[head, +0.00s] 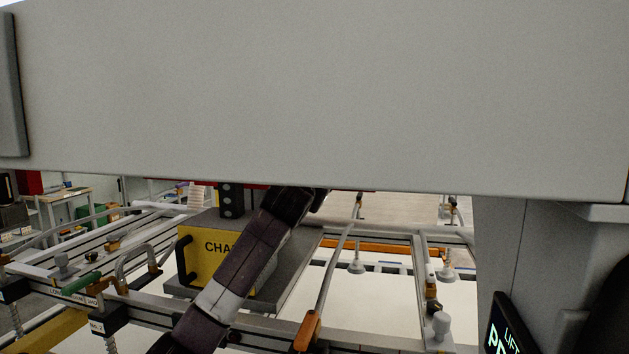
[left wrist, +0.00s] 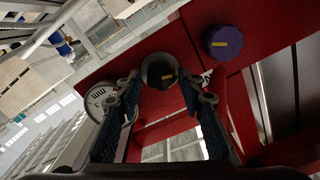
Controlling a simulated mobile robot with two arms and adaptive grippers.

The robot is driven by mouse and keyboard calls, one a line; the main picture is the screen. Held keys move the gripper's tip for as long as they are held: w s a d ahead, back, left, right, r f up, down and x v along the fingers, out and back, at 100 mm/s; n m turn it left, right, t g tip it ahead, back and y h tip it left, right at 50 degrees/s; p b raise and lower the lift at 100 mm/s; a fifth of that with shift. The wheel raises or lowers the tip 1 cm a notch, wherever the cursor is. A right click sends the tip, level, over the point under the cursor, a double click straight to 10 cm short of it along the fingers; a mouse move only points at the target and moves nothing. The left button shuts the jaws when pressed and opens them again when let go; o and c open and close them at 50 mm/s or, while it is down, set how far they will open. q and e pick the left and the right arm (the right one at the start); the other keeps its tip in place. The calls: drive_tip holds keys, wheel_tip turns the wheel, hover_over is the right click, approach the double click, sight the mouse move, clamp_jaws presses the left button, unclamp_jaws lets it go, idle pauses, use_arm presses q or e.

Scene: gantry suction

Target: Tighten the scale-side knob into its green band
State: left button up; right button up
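In the left wrist view, a dark round knob (left wrist: 160,70) with a small yellow mark sits on a red frame, near a white round dial scale (left wrist: 100,98). My left gripper (left wrist: 161,82) is open, with its two blue-padded fingers on either side of this knob. I cannot tell whether the fingertips touch it. A purple scalloped knob (left wrist: 225,42) with a yellow mark sits on the red frame to the upper right. No green band can be made out. In the head view my left arm reaches up behind a grey beam, which hides the gripper and knobs. My right gripper is not in view.
The wide grey beam (head: 320,90) fills the upper head view. Below are a yellow-fronted box (head: 205,262), rails with suction cups (head: 357,262), an orange-ended bar (head: 308,330) and a grey post (head: 510,245) at right. The red frame (left wrist: 160,130) has openings.

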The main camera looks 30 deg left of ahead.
use_arm(q)
drive_tip(key=v, duration=1.1)
drive_tip(key=shift+s, duration=0.2)
